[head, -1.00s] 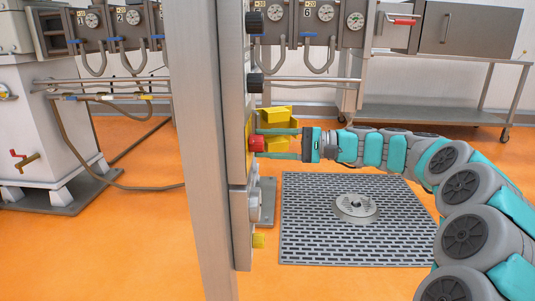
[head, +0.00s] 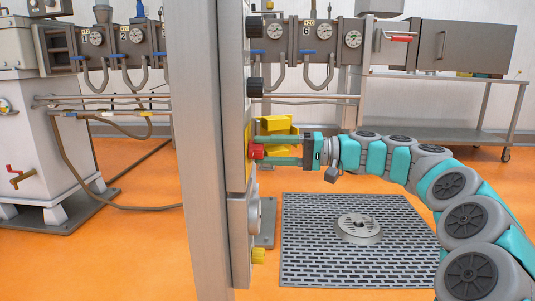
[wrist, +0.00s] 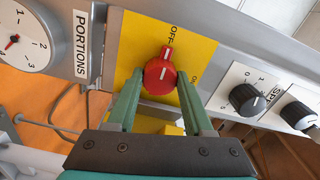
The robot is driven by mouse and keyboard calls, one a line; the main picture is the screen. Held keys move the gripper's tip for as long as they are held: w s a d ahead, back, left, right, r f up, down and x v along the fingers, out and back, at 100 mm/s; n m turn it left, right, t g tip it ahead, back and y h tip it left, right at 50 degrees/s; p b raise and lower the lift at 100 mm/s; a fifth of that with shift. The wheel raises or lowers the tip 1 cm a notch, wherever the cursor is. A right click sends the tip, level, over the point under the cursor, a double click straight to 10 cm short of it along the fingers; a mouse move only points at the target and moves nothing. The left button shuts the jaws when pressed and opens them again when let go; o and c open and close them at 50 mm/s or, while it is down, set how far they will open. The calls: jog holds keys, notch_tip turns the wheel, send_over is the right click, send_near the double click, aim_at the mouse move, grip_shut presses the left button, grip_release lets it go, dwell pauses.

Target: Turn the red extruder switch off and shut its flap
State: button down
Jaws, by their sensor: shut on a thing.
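The red extruder switch (wrist: 160,76) sits on a yellow plate (wrist: 125,62) marked OFF and ON in the wrist view. The white line on its face points up, roughly toward OFF. My gripper (head: 262,151) is shut on the switch, one green finger on each side of it. The switch (head: 254,151) also shows at the panel's edge in the head view. The yellow flap (head: 279,126) stands out from the panel, open, just behind and above my fingers. Part of it is hidden by my gripper in the wrist view.
A steel post (head: 205,160) stands left of the panel. In the wrist view, a PORTIONS dial (wrist: 22,38) lies left and a black knob (wrist: 247,99) right of the switch. A floor grate (head: 315,265) lies below my arm.

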jog(key=shift+f, duration=0.1)
jog(key=shift+c, duration=1.5)
grip_release()
jog(key=d+p, duration=0.1)
jog(key=d, duration=0.6)
jog(key=shift+s+d, duration=0.2)
jog(key=shift+d, duration=0.2)
